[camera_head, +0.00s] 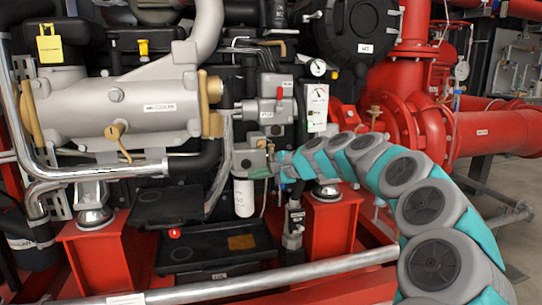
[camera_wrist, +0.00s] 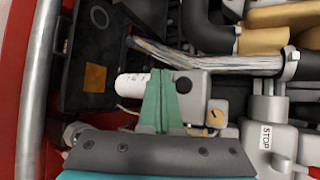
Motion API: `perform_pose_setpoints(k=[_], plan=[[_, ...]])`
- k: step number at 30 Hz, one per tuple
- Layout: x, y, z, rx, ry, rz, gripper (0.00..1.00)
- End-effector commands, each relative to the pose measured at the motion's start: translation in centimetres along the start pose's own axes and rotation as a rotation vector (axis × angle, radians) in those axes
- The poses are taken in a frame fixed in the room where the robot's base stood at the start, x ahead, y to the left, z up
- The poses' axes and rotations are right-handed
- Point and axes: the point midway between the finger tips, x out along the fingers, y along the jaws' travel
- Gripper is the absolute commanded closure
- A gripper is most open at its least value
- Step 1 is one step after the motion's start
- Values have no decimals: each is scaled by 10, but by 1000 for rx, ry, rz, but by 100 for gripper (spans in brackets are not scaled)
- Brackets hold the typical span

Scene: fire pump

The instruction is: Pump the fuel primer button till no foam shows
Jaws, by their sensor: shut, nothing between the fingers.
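The grey fuel filter head (camera_head: 250,158) sits at the centre of the head view, with the white filter canister (camera_head: 243,198) hanging below it. In the wrist view the canister (camera_wrist: 131,85) is left of my gripper's fingertips (camera_wrist: 161,74). My gripper is shut and empty, its green fingers lying over the filter head. A round black button (camera_wrist: 184,85), which looks like the primer button, shows just right of the fingertips. I cannot tell whether they touch. A tan fitting (camera_wrist: 216,117) is right of the fingers. I cannot make out foam clearly.
A black tray (camera_head: 215,250) with an orange-brown patch lies below the filter. A silver rail (camera_head: 265,281) crosses in front. A grey box with a red lever (camera_head: 279,93) is above the filter head. The large red pump (camera_head: 405,105) stands at the right.

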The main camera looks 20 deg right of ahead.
Motion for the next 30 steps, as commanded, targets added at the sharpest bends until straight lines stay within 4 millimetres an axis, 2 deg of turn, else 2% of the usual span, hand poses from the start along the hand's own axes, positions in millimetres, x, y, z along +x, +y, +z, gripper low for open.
perform_pose_setpoints(k=[14, 22, 30], plan=[[-5, -4, 3, -59, 35, 27, 100], [-18, -12, 18, -276, 172, 146, 100], [-24, -9, 29, -496, 334, 301, 100]])
